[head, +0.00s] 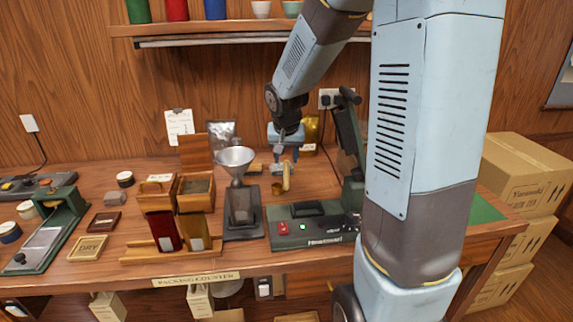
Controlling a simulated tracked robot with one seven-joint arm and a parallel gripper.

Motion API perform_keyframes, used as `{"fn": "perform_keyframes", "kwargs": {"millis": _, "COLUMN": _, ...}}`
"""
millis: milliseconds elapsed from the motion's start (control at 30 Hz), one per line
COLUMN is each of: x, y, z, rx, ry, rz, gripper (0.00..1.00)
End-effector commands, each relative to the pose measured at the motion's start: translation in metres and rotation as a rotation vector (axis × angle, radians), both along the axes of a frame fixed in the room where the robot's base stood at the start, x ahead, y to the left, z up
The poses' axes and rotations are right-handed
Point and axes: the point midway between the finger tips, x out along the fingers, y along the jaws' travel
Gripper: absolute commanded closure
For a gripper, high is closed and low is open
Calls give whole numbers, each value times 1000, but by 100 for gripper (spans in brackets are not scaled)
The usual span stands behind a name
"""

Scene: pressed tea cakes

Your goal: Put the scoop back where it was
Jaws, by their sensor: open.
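My gripper (285,165) is open and points down over the back middle of the packing counter (330,180). A small upright piece with a tan handle and a brownish lower end (286,178), which looks like the scoop, is just below the fingertips. At this size I cannot tell whether the fingers touch it or what it rests on. A wooden box of dark loose tea (196,187) stands to the left, beyond the metal funnel (235,158).
A green heat sealer (312,222) with a raised arm stands in front and to the right. The funnel's dark stand (241,212) is to the left. Dark red and gold pouches stand in a wooden rack (140,253). A shelf (220,28) crosses above. Cardboard boxes (525,170) are stacked at right.

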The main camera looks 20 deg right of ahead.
Motion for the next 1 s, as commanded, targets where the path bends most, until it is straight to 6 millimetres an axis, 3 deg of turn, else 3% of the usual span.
{"fn": "perform_keyframes", "kwargs": {"millis": 300, "x": -15, "y": 5, "z": 48, "rx": -1, "ry": -4, "rz": -2, "gripper": 55}}
{"fn": "perform_keyframes", "kwargs": {"millis": 633, "x": -32, "y": 8, "z": 71, "rx": -8, "ry": -10, "rz": 14, "gripper": 55}}
{"fn": "perform_keyframes", "kwargs": {"millis": 767, "x": -60, "y": 11, "z": 91, "rx": -24, "ry": -26, "rz": 52, "gripper": 55}}
{"fn": "perform_keyframes", "kwargs": {"millis": 1000, "x": -127, "y": 16, "z": 125, "rx": -44, "ry": -63, "rz": 141, "gripper": 55}}
